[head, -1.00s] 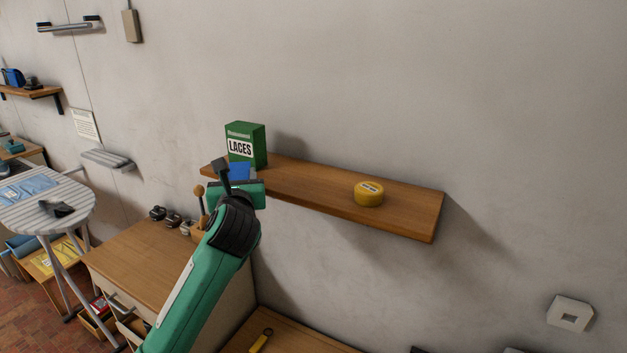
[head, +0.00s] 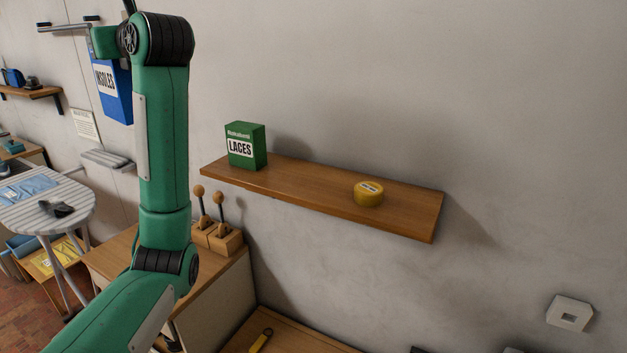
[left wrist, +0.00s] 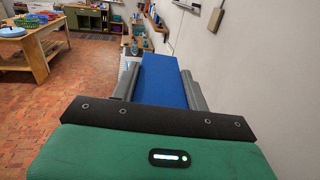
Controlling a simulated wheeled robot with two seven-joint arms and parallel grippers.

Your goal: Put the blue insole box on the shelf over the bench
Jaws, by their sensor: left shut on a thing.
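The blue insole box (head: 112,92) hangs in the air at the upper left of the head view, its white label partly hidden by my green left arm. My left gripper is shut on it; in the left wrist view the two grey fingers (left wrist: 162,88) lie along both sides of the blue box (left wrist: 163,78). In the head view the fingers are hidden or hard to make out. The wooden shelf (head: 310,192) is on the wall to the right of the box and lower in the picture. My right gripper is not in view.
A green laces box (head: 245,146) stands at the shelf's left end and a round yellow tin (head: 368,193) sits right of the middle. Bare shelf lies between them. Below are a wooden cabinet (head: 112,262) and two wooden-handled tools in blocks (head: 226,240).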

